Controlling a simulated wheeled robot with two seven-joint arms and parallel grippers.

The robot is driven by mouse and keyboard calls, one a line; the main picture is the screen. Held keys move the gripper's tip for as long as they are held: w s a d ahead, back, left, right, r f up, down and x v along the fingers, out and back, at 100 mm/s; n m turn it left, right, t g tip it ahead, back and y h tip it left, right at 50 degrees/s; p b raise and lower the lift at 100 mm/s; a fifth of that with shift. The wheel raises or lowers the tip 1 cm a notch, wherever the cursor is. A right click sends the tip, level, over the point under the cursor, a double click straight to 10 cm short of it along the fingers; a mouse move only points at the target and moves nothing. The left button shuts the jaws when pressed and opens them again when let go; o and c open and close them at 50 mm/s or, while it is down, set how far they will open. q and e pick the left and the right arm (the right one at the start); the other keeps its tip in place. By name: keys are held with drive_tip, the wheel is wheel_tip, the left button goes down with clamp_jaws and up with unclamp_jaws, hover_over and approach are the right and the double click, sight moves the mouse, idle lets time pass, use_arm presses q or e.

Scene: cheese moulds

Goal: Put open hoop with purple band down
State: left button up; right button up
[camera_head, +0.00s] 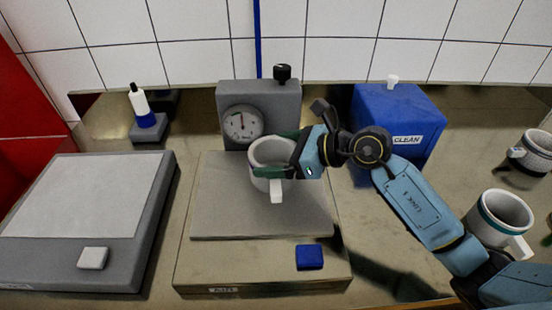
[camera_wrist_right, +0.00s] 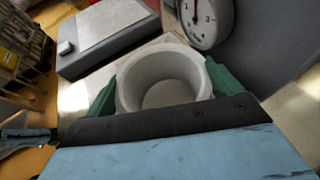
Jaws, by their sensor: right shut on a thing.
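A pale grey open hoop (camera_head: 268,152) with a white handle tab is over the grey plate (camera_head: 225,222) in front of the dial. My right gripper (camera_head: 272,172) is shut on it, with green fingers on both sides of the wall. The right wrist view also shows the hoop (camera_wrist_right: 165,82), upright and empty inside, between the green fingers (camera_wrist_right: 163,88). I cannot see a purple band on it; the fingers hide part of the wall. I cannot tell whether its bottom touches the plate. My left gripper is not clearly seen.
A grey block with a dial (camera_head: 242,124) stands behind the plate. A blue box (camera_head: 395,128) marked CLEAN is behind my right arm. A teal-banded hoop (camera_head: 500,216) and another hoop (camera_head: 535,152) stand at right. A blue button (camera_head: 309,257) is in front; a grey slab (camera_head: 85,200) is left.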

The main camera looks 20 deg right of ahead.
drive_tip(key=shift+f, duration=0.7)
drive_tip(key=o, duration=0.7)
drive_tip(key=shift+o, duration=0.2)
